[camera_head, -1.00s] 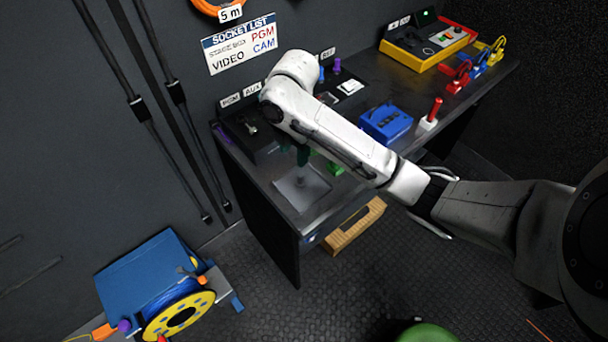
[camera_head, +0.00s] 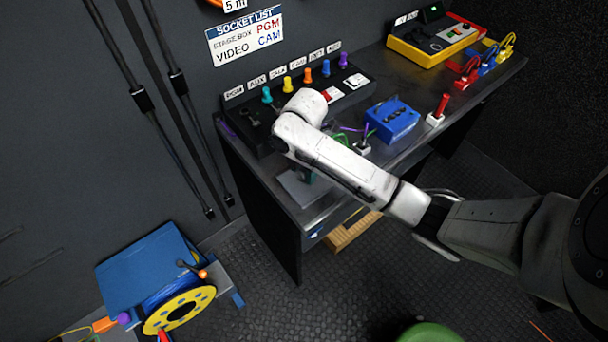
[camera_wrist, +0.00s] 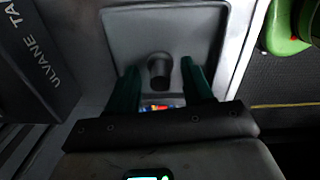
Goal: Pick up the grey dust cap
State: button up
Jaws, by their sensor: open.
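The grey dust cap (camera_wrist: 159,68) shows in the wrist view as a short dark grey cylinder standing on a grey square tray (camera_wrist: 122,32). My gripper (camera_wrist: 160,67) has two green fingers, spread apart, one on each side of the cap with the tips near its height in the picture. I cannot tell whether either finger touches it. In the head view the tray (camera_head: 290,188) lies at the table's near left corner. My arm hides the cap and most of my gripper (camera_head: 308,175) there.
A panel with several coloured plugs (camera_head: 308,75) lines the table's back. A blue box (camera_head: 391,119) and a red-handled switch (camera_head: 440,108) stand right of the arm. A yellow-edged console (camera_head: 430,45) is farther right. A blue cable reel (camera_head: 165,285) stands on the floor.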

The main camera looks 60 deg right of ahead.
jog(key=shift+f, duration=0.15)
jog(key=c, duration=0.8)
jog(key=shift+c, duration=0.2)
